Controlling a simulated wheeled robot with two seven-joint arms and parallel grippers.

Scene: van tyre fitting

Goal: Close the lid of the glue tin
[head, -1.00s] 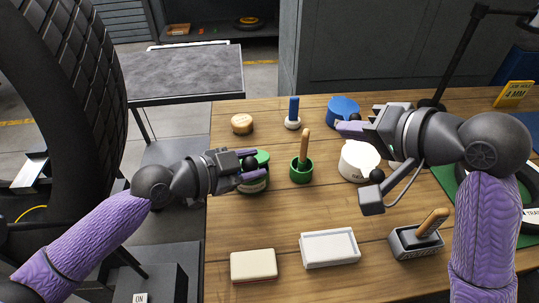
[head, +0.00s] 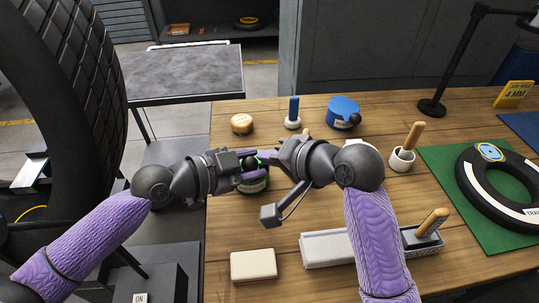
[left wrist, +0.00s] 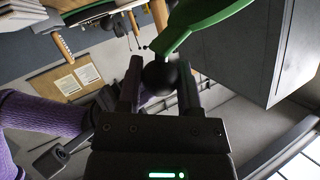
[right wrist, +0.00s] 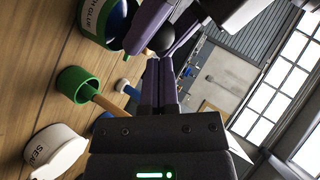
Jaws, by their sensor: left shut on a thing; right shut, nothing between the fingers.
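The glue tin (head: 256,186) stands on the bench's left side, dark-bodied with green trim, mostly hidden by my grippers in the head view. Its side, lettered GLUE (right wrist: 92,17), shows in the right wrist view. The green lid (left wrist: 210,20) fills the top of the left wrist view, with a black ball knob (left wrist: 160,76) on its edge. My left gripper (left wrist: 160,72) is shut on that knob. My right gripper (right wrist: 161,68) is shut and empty, its tips close to the knob and left fingers; I cannot tell if they touch.
A green pot (right wrist: 72,85) with a wooden-handled brush and a white tin (right wrist: 60,150) stand close to my right gripper. A white tray (head: 326,248) and a cream block (head: 253,265) lie in front. A tyre (head: 500,185) lies on a green mat at right.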

